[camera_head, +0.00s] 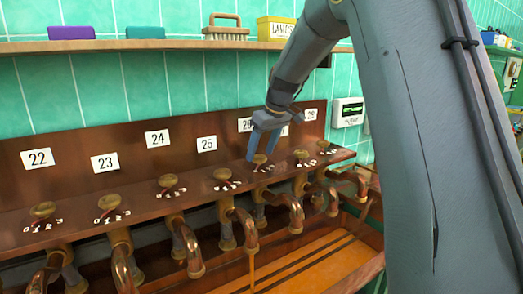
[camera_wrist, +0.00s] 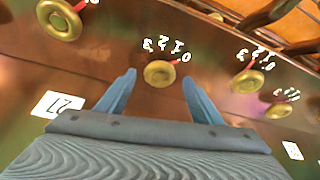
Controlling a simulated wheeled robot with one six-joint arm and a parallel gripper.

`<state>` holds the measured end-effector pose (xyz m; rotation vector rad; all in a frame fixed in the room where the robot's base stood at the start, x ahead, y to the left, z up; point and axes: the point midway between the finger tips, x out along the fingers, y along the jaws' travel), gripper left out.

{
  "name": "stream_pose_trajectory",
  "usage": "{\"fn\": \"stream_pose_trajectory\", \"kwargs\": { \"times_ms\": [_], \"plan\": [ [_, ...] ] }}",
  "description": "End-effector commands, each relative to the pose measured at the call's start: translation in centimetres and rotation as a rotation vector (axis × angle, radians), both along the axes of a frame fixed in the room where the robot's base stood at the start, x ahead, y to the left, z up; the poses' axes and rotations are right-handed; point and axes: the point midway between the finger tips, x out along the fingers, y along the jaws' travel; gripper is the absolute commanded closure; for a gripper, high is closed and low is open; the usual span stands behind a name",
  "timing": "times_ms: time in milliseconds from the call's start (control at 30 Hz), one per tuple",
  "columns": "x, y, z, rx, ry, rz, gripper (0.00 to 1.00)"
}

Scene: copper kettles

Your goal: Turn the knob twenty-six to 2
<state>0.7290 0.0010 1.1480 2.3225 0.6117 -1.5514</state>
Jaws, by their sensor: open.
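Knob twenty-six (camera_head: 260,159) is a round brass knob on the brown copper panel, below the white label 26 (camera_head: 245,125), which my gripper partly covers. In the wrist view the knob (camera_wrist: 158,73) is near the centre, with digits 0 to 3 printed beside it. Its red mark points toward the 0. My gripper (camera_head: 262,154) is open and comes down over the knob. In the wrist view its two blue-grey fingers (camera_wrist: 158,78) stand one on each side of the knob, with gaps between. Label 26 is hidden in the wrist view.
Similar knobs flank it, including one by label 27 (camera_wrist: 58,103) and one under label 25 (camera_head: 207,144). Curved copper pipes (camera_head: 240,228) hang below the panel's front edge. A shelf (camera_head: 110,45) with boxes and a brush runs above.

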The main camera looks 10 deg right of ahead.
Motion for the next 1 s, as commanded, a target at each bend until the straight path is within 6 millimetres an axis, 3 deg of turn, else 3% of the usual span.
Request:
{"fn": "stream_pose_trajectory", "kwargs": {
  "times_ms": [400,667,1000],
  "plan": [
    [0.36,0.03,-1.05,-0.001,-0.001,-0.003,0.40],
    [0.35,0.00,-1.03,-0.001,0.000,-0.004,0.81],
    [0.42,-0.08,-1.11,-0.001,0.000,0.046,0.81]
  ]
}}
